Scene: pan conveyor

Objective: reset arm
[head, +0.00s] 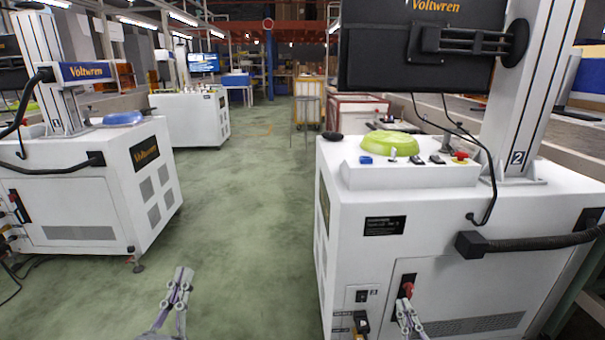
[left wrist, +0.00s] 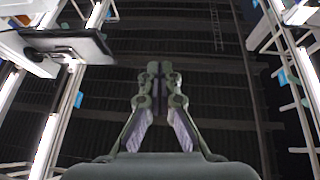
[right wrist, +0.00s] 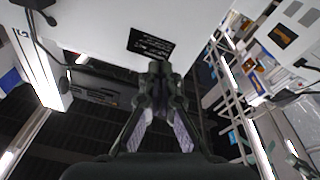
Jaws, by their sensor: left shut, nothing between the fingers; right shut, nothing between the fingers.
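My left gripper (head: 181,280) is low in the head view, over the green floor. Its fingers are together and empty, and in the left wrist view (left wrist: 153,80) they point up toward the dark ceiling. My right gripper (head: 404,306) is at the bottom of the head view, in front of the white cabinet marked 2 (head: 440,255). It overlaps the area near a red switch (head: 408,284); I cannot tell whether it touches it. In the right wrist view its fingers (right wrist: 158,72) are also together with nothing between them.
Another white Voltwren cabinet (head: 85,200) stands at the left, and a third (head: 190,118) is further back. A lime-green dome (head: 390,144) sits on the right cabinet's control panel. A black hose (head: 530,242) runs along its front. The green floor (head: 245,215) between the cabinets is clear.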

